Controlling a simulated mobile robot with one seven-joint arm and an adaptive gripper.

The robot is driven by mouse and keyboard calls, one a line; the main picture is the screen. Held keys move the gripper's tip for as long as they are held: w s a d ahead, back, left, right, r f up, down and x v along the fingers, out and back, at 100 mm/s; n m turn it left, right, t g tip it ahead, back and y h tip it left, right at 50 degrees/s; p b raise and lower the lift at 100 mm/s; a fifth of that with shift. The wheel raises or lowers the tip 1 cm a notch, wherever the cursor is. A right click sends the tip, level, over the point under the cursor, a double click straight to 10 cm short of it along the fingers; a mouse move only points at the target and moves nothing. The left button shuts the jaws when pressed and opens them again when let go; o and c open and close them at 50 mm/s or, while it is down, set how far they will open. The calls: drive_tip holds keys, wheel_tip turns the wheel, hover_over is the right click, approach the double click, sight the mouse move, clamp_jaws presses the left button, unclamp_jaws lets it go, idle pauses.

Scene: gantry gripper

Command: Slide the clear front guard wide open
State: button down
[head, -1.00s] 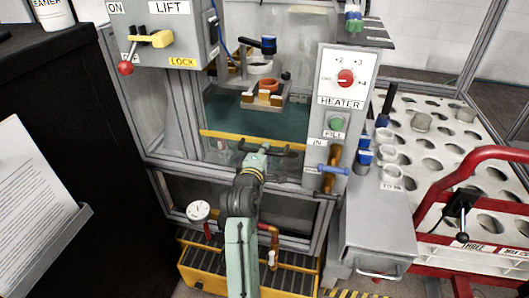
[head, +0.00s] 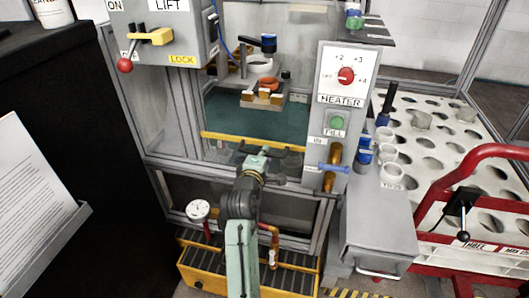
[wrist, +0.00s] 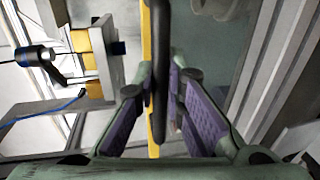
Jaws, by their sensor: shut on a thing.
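The clear front guard shows by its yellow edge strip (head: 225,138), which runs level across the front of the framed machine. Its see-through pane is hard to make out. A dark bar handle (head: 282,153) sits just below the strip. My gripper (head: 256,154) reaches up from below and is shut on this handle. In the wrist view the dark handle (wrist: 162,50) passes between my purple finger pads, beside the yellow strip (wrist: 147,40). My arm hides part of the area under the handle.
Inside the machine an orange ring (head: 267,84) sits on a fixture above a green floor (head: 235,110). A heater panel (head: 345,85) and a blue-handled valve (head: 333,168) stand close at right. The lift box (head: 165,40) with a red-knobbed lever is at upper left.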

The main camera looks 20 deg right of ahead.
wheel_tip(320, 180, down, 8)
drive_tip(key=shift+b, duration=1.25)
drive_tip(key=shift+r, duration=0.1)
drive_tip(key=c, duration=1.7)
unclamp_jaws()
drive_tip(key=shift+o, duration=0.2)
drive_tip(key=shift+s, duration=0.1)
drive_tip(key=v, duration=1.2)
